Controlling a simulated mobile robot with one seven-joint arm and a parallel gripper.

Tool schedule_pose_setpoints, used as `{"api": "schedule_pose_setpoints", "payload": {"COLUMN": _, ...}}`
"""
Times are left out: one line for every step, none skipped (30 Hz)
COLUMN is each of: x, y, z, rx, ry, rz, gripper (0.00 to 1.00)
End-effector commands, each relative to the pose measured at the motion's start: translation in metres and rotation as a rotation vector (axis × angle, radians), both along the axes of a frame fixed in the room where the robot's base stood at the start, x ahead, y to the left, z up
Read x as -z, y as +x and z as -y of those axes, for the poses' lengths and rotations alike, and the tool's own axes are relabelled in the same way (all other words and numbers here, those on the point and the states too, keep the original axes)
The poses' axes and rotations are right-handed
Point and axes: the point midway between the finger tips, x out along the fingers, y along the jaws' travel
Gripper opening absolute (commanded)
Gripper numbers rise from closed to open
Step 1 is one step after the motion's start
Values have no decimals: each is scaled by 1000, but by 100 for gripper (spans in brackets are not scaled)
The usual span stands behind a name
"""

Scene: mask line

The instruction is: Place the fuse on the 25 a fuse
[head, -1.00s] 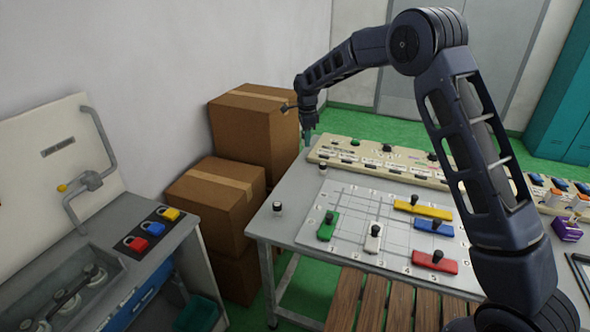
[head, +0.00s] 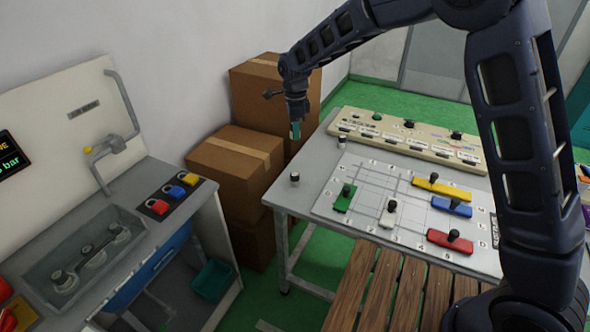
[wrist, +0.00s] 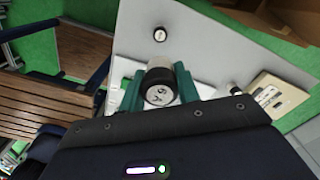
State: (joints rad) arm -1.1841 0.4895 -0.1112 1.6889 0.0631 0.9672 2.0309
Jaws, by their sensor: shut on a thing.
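My gripper (head: 296,131) hangs at the left end of the grey table, with teal fingers pointing down. In the wrist view the fingers (wrist: 158,90) are shut on a short cylindrical fuse (wrist: 160,88) with a black end bearing pale marks I cannot read surely. A small black-topped fuse (head: 294,178) stands on the table's near left corner; the wrist view also shows a small black-and-white cylinder (wrist: 160,35). Another (head: 342,143) stands by the beige panel (head: 340,116). The panel carries several labelled positions; the labels are too small to read, so I cannot tell which is 25 A.
A white grid board (head: 330,204) with green, white, yellow, blue and red knobbed pieces covers much of the table. A slatted wooden bench (head: 385,290) stands in front. Cardboard boxes (head: 235,150) are behind left. A sink bench (head: 130,240) with padlocks is left.

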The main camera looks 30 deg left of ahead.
Motion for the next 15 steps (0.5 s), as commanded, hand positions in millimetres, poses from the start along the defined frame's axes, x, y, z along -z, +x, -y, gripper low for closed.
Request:
{"api": "schedule_pose_setpoints", "payload": {"x": 13, "y": 0, "z": 0, "rx": 0, "ry": -3, "rz": -1, "gripper": 10}}
{"api": "schedule_pose_setpoints", "payload": {"x": 19, "y": 0, "z": 0, "rx": 0, "ry": -3, "rz": -1, "gripper": 10}}
{"api": "schedule_pose_setpoints", "payload": {"x": 28, "y": 0, "z": 0, "rx": 0, "ry": -3, "rz": -2, "gripper": 10}}
{"api": "schedule_pose_setpoints", "payload": {"x": 34, "y": 0, "z": 0, "rx": 0, "ry": -3, "rz": -2, "gripper": 10}}
{"api": "schedule_pose_setpoints", "payload": {"x": 41, "y": 0, "z": 0, "rx": 0, "ry": -3, "rz": -2, "gripper": 10}}
{"api": "schedule_pose_setpoints", "payload": {"x": 50, "y": 0, "z": 0, "rx": 0, "ry": -4, "rz": -2, "gripper": 10}}
{"api": "schedule_pose_setpoints", "payload": {"x": 56, "y": 0, "z": 0, "rx": 0, "ry": -3, "rz": -2, "gripper": 10}}
{"api": "schedule_pose_setpoints", "payload": {"x": 63, "y": 0, "z": 0, "rx": 0, "ry": -2, "rz": -1, "gripper": 10}}
{"api": "schedule_pose_setpoints", "payload": {"x": 71, "y": 0, "z": 0, "rx": 0, "ry": -3, "rz": -2, "gripper": 10}}
{"api": "schedule_pose_setpoints", "payload": {"x": 78, "y": 0, "z": 0, "rx": 0, "ry": -3, "rz": -2, "gripper": 10}}
{"api": "schedule_pose_setpoints", "payload": {"x": 84, "y": 0, "z": 0, "rx": 0, "ry": -3, "rz": -2, "gripper": 10}}
{"api": "schedule_pose_setpoints", "payload": {"x": 92, "y": 0, "z": 0, "rx": 0, "ry": -3, "rz": -2, "gripper": 10}}
{"api": "schedule_pose_setpoints", "payload": {"x": 97, "y": 0, "z": 0, "rx": 0, "ry": -1, "rz": -2, "gripper": 10}}
{"api": "schedule_pose_setpoints", "payload": {"x": 102, "y": 0, "z": 0, "rx": 0, "ry": -1, "rz": -2, "gripper": 10}}
{"api": "schedule_pose_setpoints", "payload": {"x": 107, "y": 0, "z": 0, "rx": 0, "ry": -3, "rz": -2, "gripper": 10}}
